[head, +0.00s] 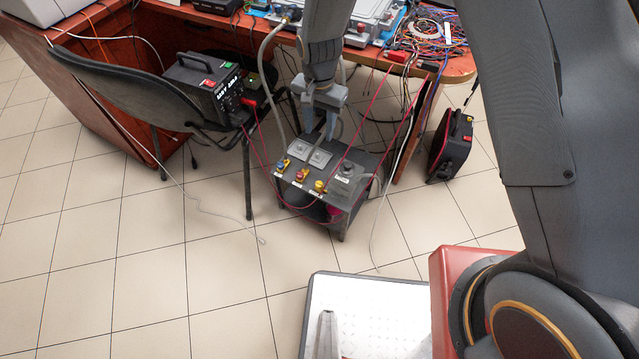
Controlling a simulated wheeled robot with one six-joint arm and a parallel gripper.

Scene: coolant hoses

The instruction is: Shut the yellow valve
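A small dark stand (352,212) on the tiled floor carries a row of small valves. The yellow valve (319,186) is at the right end of the row. An orange-red valve (301,174) and a blue valve (283,163) are to its left. A pale label lies in front of each. The handle angle of the yellow valve is too small to tell. My gripper (320,130) points down above the back of the stand, behind the valves and apart from them. Its two fingers are spread, with nothing seen between them.
Grey square plates (320,157) and a dark round fitting (346,169) sit on the stand. Thin red cables (262,150) and pale hoses hang around it. A chair (130,85) is at left, a cluttered desk (462,67) behind.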

